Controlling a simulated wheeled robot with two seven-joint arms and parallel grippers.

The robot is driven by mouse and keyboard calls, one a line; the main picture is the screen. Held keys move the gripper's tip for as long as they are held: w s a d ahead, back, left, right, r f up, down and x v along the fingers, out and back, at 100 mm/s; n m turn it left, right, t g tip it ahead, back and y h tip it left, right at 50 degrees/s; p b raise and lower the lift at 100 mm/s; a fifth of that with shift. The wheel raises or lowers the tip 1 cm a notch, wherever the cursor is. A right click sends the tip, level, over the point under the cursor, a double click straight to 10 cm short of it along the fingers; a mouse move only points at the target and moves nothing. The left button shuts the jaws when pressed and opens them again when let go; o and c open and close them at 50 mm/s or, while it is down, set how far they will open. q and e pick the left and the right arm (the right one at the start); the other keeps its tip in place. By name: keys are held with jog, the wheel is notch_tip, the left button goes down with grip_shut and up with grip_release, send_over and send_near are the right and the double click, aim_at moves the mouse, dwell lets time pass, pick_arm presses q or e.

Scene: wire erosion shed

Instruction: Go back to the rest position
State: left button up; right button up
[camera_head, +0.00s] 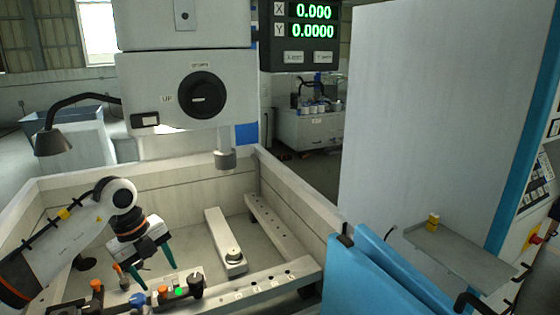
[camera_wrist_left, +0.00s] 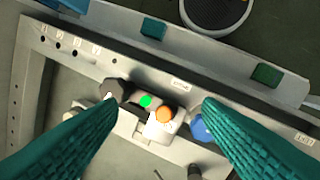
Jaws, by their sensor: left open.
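My left gripper (camera_head: 158,277) reaches down from the left over the front left part of the open machine tank (camera_head: 290,200). Its two green fingers are spread apart with nothing held between them. In the left wrist view my left gripper (camera_wrist_left: 160,106) shows a ribbed finger on each side. Below and between them is a clamp fixture with an orange knob (camera_wrist_left: 164,114), a blue knob (camera_wrist_left: 200,128), a dark knob (camera_wrist_left: 114,91) and a green lit spot (camera_wrist_left: 146,101). I cannot tell whether a finger touches the fixture. My right gripper is not in view.
The machine head (camera_head: 190,90) and its nozzle (camera_head: 225,158) hang over the tank. A flat bar with a round piece (camera_head: 234,256) lies inside. A lamp (camera_head: 52,143) is at left.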

pick_arm(q)
jog(key=s+d+f+m+t+h, duration=0.15)
jog(key=d+m+h, duration=0.25)
jog(key=d+h, duration=1)
jog(key=s+d+r+n+t+h, duration=0.25)
jog(key=d+r+n+t, duration=0.45)
jog(key=d, duration=0.4)
jog(key=w+a+f+n+t+y, duration=0.1)
jog(key=a+n+t+y, duration=0.6)
jog(key=n+t+y, duration=0.4)
jog(key=s+a+f+n+g+y, duration=0.5)
jog(key=a+f+n+y, duration=0.35)
jog(key=f, duration=0.35)
jog(key=s+f+n+g+h, duration=0.1)
jog(key=s+f+g, duration=0.55)
jog(key=s, duration=0.45)
jog(key=s+f+g, duration=0.5)
jog(key=s+f, duration=0.2)
jog(key=s, duration=0.4)
notch_tip(320, 180, down, 28)
jog(key=s+g, duration=0.2)
jog(key=s+a+f+b, duration=0.1)
jog(key=s+a+f, duration=0.2)
jog(key=s+f, duration=1.2)
jog(key=shift+s+g, duration=0.4)
